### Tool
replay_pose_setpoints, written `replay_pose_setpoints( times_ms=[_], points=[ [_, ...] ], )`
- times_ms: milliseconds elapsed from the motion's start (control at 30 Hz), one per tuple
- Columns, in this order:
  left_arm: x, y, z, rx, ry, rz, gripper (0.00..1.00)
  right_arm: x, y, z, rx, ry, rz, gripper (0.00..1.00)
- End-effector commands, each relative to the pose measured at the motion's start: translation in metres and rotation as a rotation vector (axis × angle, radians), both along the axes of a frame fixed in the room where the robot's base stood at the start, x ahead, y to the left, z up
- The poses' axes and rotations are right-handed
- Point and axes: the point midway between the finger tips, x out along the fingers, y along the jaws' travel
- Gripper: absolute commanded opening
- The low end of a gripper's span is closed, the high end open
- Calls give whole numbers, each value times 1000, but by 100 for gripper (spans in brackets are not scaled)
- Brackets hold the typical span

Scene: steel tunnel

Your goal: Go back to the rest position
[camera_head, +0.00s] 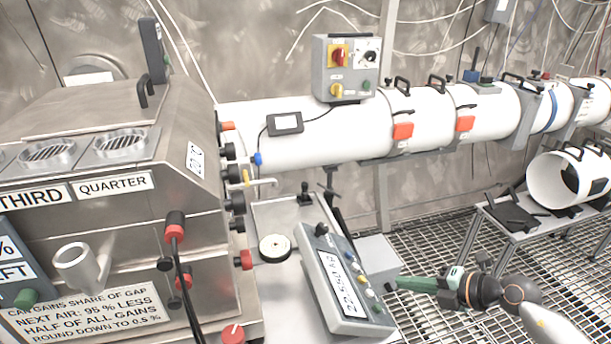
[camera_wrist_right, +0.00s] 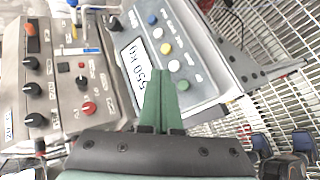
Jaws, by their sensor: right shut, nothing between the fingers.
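My right gripper (camera_head: 392,284) comes in from the lower right in the head view. Its green fingers are closed together with nothing between them. They point left, beside the right edge of the grey display console (camera_head: 335,284). In the right wrist view the shut green fingers (camera_wrist_right: 158,98) appear in front of the console (camera_wrist_right: 205,88) with its coloured buttons. I cannot tell whether the fingertips touch the console. My left gripper is not in view.
A steel cabinet (camera_head: 110,215) with knobs and signs fills the left. A long white tube (camera_head: 300,130) runs across the back with a switch box (camera_head: 350,68) on it. A low table (camera_head: 505,212) carries an open white cylinder (camera_head: 560,178). Grating floor (camera_head: 430,235) lies between them.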

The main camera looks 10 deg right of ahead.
Motion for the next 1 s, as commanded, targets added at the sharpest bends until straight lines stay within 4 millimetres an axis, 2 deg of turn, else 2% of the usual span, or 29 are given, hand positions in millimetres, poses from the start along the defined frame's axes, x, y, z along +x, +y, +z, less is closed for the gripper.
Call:
replay_pose_setpoints(
  times_ms=[67,167,300,433,533,667,800,867,1000],
  points=[
    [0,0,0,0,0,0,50,1,7,4,28,-21,-3,0],
    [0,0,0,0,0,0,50,5,25,20,127,-99,-29,0],
    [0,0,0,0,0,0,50,11,49,62,368,-262,-152,0],
    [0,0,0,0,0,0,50,12,45,95,595,-372,-362,0],
    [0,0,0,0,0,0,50,7,29,103,740,-398,-564,0],
    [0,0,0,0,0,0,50,-8,4,89,884,-349,-861,0],
    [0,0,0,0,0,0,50,-39,-11,47,967,-183,-1185,0],
    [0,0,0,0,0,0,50,-57,-10,25,981,-78,-1314,0],
    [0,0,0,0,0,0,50,-104,9,-21,959,199,-1539,0]
  ],
)
